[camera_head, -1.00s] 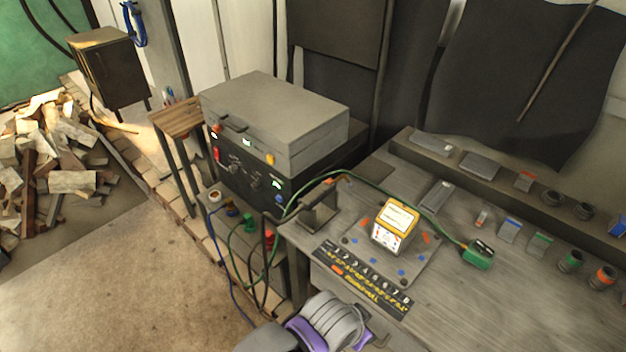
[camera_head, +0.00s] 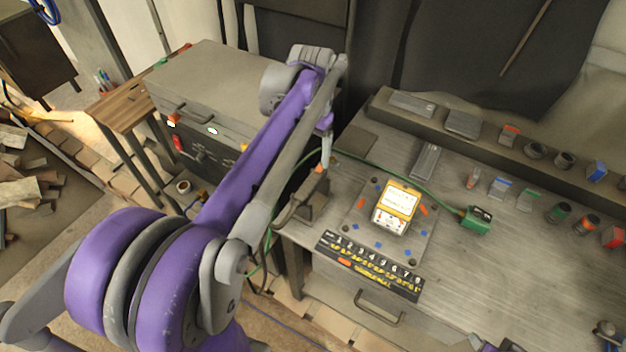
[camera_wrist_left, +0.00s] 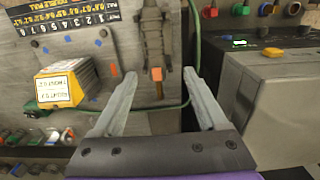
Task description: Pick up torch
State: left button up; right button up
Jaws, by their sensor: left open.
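The torch appears to be a dark grey tool with a copper-orange tip (camera_wrist_left: 152,38) in the left wrist view, lying at the bench's left edge. In the head view it seems to be the dark shape (camera_head: 303,197) beside the green cable, partly covered by my left arm. My left gripper (camera_wrist_left: 160,76) is open and empty. In the wrist view, its fingertips lie on either side of the torch's orange tip; the height gap cannot be told. In the head view the gripper (camera_head: 326,150) points down over the bench's left end. My right gripper cannot be made out.
A yellow meter (camera_head: 396,207) stands on a dotted plate right of the torch. A green cable runs past it to a green block (camera_head: 475,220). A large grey machine (camera_head: 195,90) stands left.

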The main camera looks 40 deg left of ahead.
aim_at(314, 178)
pick_arm(q)
jog(key=f, duration=0.6)
jog(key=d+f, duration=0.1)
jog(key=f, duration=0.2)
jog(key=shift+s, duration=0.15)
jog(key=shift+c, duration=0.2)
grip_shut()
